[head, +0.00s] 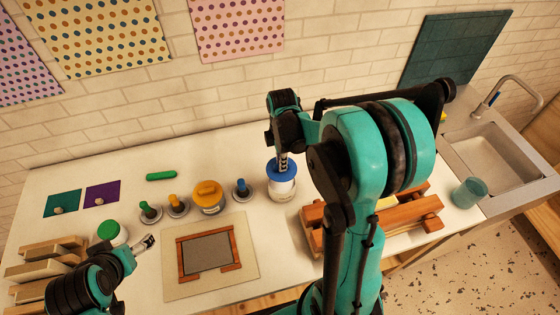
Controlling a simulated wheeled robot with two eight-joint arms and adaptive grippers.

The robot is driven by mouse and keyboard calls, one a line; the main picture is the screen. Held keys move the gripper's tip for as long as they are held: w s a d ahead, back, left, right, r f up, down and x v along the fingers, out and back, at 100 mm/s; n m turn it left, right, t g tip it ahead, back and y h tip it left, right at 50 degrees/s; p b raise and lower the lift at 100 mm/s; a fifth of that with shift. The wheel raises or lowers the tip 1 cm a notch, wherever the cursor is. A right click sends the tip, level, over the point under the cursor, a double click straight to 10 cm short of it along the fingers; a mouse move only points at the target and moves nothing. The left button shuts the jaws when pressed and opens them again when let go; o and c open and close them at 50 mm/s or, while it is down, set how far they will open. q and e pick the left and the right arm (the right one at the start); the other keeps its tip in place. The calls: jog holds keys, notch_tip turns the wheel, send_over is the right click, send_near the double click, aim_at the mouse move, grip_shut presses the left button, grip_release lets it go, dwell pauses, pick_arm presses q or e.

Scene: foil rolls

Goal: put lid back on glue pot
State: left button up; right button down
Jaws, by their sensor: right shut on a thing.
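A white pot (283,192) stands on the counter, right of the middle, with a blue lid (271,170) at its top. My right gripper (283,164) points down from above and is shut on the blue lid. The lid is over the pot's mouth; I cannot tell from this angle whether it is fully seated. The gripper hides part of the lid's top. My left gripper (149,242) is low on the left, empty, beside a green-lidded pot (112,232); its finger opening is too small to tell.
A yellow-lidded pot (208,197) and several small coloured tools stand left of the white pot. A framed screen (207,252) lies in front. A wooden rack (418,216) and a glass (469,192) are at right, near the sink (490,160). Wooden blocks (40,262) lie far left.

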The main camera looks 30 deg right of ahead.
aim_at(282, 174)
jog(key=shift+d+f, duration=0.1)
jog(key=shift+f, duration=0.1)
jog(key=shift+s+f+b, duration=0.1)
jog(key=shift+f+b, duration=2.4)
jog(key=shift+f, duration=0.55)
jog(key=shift+f+b, duration=0.15)
jog(key=shift+b, duration=0.35)
jog(key=c, duration=1.5)
grip_release()
jog(key=shift+o, duration=0.5)
